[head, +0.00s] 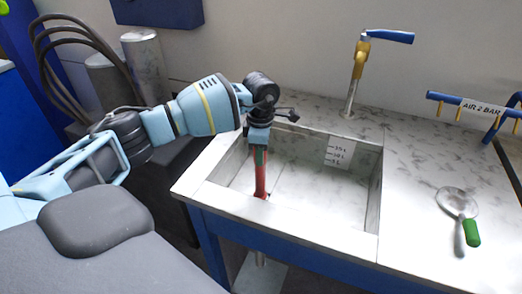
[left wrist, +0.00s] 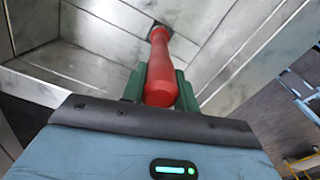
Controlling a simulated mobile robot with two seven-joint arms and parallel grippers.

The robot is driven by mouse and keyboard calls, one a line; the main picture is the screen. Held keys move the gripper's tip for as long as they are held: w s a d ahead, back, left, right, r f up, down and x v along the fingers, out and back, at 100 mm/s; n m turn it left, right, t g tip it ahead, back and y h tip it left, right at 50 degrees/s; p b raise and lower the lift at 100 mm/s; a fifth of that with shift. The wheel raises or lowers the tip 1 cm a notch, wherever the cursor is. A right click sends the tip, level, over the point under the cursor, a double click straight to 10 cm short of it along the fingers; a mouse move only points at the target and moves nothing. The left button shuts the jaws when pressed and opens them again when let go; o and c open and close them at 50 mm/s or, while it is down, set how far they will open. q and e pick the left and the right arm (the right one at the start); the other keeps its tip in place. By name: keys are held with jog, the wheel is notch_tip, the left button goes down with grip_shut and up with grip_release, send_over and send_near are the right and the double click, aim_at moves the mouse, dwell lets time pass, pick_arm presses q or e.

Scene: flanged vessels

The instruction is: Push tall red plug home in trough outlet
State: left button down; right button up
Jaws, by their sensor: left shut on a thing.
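The trough (head: 325,190) is a marbled grey basin sunk in the bench, with level marks on its back wall. The tall red plug (head: 260,182) stands near the trough's left front corner, roughly upright. In the left wrist view the red plug (left wrist: 160,60) runs from between green fingers to a dark spot (left wrist: 157,28) at the trough floor, which looks like the outlet. Whether the plug's end is in or only on it I cannot tell. My left gripper (head: 260,155) points down and is shut on the plug's upper part. My right gripper is not in view.
A tap with a blue lever (head: 390,37) stands behind the trough. A round strainer-like tool with a green handle (head: 472,232) lies on the bench at right. A blue rail marked "AIR 2 BAR" (head: 483,107) is at back right. Grey cylinders (head: 143,65) stand at back left.

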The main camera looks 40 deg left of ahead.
pick_arm(q)
jog(key=shift+f, duration=0.5)
jog(key=c, duration=1)
grip_release()
jog(key=shift+r, duration=0.1)
jog(key=shift+r, duration=3.9)
jog(key=shift+f, duration=0.1)
